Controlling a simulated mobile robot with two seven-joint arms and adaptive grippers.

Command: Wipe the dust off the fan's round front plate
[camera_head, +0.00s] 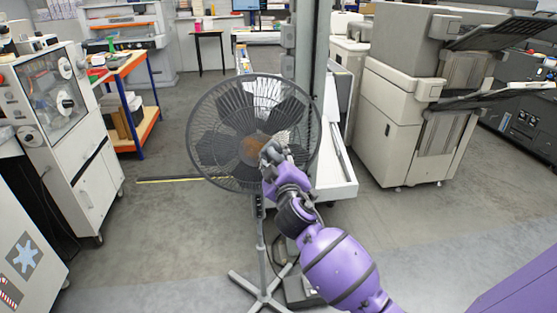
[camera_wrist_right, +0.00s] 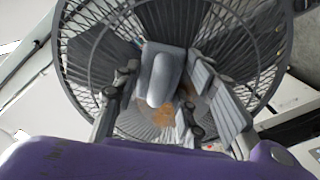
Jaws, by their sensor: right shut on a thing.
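The fan (camera_head: 205,140) stands upright on a thin pole with a cross-shaped foot. At the middle of its wire guard is the round front plate, with a brown dust patch (camera_head: 250,150) on it. The dust also shows in the right wrist view (camera_wrist_right: 187,122), partly hidden by my fingers and what they hold. My right gripper (camera_head: 273,153) is at the right side of the plate, close in front of the guard. It is shut on a grey rounded pad (camera_wrist_right: 163,80). I cannot tell whether the pad touches the plate. My left gripper is not in view.
A grey column and a white machine (camera_head: 340,180) stand right behind the fan. A large beige machine (camera_head: 400,110) is at the right, a white cabinet (camera_head: 75,150) at the left. An orange-topped bench (camera_head: 130,75) stands behind the cabinet. The floor left of the fan is open.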

